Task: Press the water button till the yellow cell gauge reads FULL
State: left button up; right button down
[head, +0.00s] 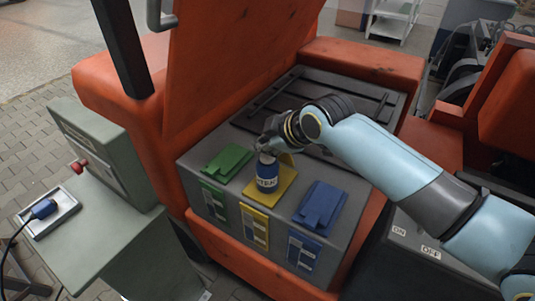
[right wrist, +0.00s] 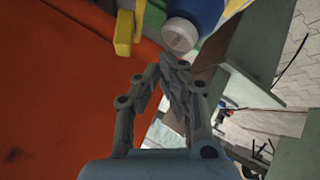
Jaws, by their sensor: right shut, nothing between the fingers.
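A blue bottle with a white-lettered label (head: 267,176) stands upright on the yellow cell cover (head: 284,185) on the dark battery box. In the right wrist view, the bottle (right wrist: 203,10) shows a round pale end (right wrist: 180,36) just beyond my fingertips. My right gripper (head: 266,146) is shut and empty at the top of the bottle; whether it touches is unclear. Its closed fingers also show in the right wrist view (right wrist: 174,62). The yellow front panel (head: 254,226) is below the bottle; its gauge reading is too small to read. No separate water button is distinguishable. My left gripper is out of view.
A green cover (head: 228,161) lies left of the bottle and a blue cover (head: 320,205) right of it. The raised orange lid (head: 235,60) stands behind. A grey cabinet (head: 105,155) with a red knob and a tray (head: 48,217) holding a blue plug are at left.

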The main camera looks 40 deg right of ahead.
aim_at(265, 156)
jog(key=shift+f, duration=0.1)
dwell(0.5)
jog(key=shift+f, duration=0.35)
jog(key=shift+f+b, duration=0.6)
jog(key=shift+f, duration=0.25)
dwell(0.9)
jog(key=shift+r+p, duration=1.3)
jog(key=shift+p, duration=0.05)
jog(key=shift+r, duration=0.1)
notch_tip(265, 156, up, 5)
jog(key=p, duration=0.5)
